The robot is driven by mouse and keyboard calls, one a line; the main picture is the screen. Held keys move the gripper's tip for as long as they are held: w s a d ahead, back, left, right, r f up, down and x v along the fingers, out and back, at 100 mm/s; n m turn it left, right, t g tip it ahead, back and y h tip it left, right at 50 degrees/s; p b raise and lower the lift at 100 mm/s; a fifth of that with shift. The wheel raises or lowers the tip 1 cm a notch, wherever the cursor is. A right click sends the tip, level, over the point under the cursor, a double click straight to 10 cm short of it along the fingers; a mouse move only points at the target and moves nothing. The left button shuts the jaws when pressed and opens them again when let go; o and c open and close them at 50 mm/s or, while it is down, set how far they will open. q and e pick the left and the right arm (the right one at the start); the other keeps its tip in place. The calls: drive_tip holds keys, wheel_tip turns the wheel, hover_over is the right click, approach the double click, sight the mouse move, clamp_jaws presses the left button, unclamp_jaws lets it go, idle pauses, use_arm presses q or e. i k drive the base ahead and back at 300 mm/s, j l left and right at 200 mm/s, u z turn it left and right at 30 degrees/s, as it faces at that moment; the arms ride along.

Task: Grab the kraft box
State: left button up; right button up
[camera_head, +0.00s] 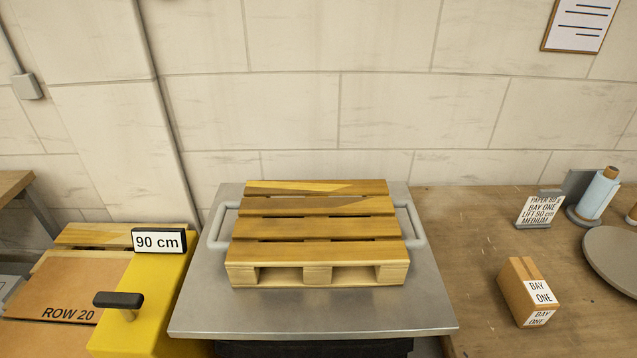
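A small brown kraft box (519,292) sits on the wooden bench (470,255) at the right. It carries white labels reading "BAY ONE" on its top and front. It stands at an angle to the bench edge, with clear wood around it. Neither of my grippers shows in the head view, so nothing is seen touching the box.
A wooden pallet (316,251) lies on a grey metal platform (310,322) with grey side handles. A yellow unit (150,300) with a black knob and "90 cm" sign (159,240) stands left. A sign card (540,208), blue roll (598,195) and round grey disc (615,255) are on the bench.

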sight(531, 301)
drive_tip(key=z, duration=1.3)
drive_tip(key=l+u, duration=0.8)
drive_tip(key=l, duration=0.2)
